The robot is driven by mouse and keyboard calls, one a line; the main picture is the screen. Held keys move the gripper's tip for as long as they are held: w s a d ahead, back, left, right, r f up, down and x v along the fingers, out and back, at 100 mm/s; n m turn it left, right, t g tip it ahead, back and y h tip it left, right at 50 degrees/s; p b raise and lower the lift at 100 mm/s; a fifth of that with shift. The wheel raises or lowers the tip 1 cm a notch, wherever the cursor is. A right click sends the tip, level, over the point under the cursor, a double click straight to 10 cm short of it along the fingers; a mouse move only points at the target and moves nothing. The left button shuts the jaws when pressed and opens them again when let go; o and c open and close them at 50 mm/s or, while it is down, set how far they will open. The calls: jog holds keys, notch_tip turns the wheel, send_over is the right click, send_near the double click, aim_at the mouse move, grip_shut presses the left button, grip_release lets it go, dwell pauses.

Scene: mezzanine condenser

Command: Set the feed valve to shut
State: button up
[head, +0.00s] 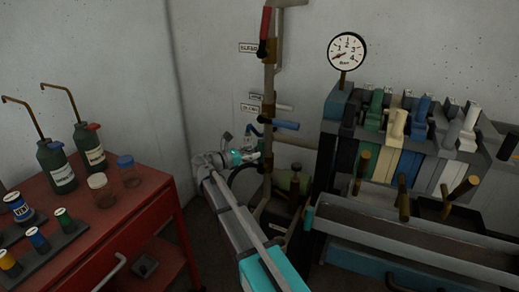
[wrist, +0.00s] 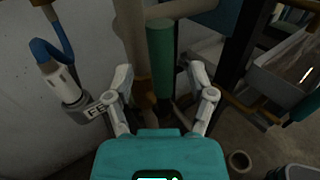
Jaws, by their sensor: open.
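My gripper (wrist: 162,75) is open in the wrist view. In the head view my gripper (head: 240,157) is at the lower part of the brown vertical pipe (head: 269,80).
A red-handled valve (head: 265,25) is high on the pipe, near a bleed label (head: 248,48). A blue handle (head: 285,124) sticks out above my gripper. A red cart (head: 125,215) with bottles is left; a manifold bench (head: 410,240) with a gauge (head: 347,51) is right.

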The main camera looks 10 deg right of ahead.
aim_at(260, 148)
jog(key=shift+x, duration=2)
jog(key=shift+c, duration=0.2)
grip_shut()
jog(key=shift+a, duration=0.15)
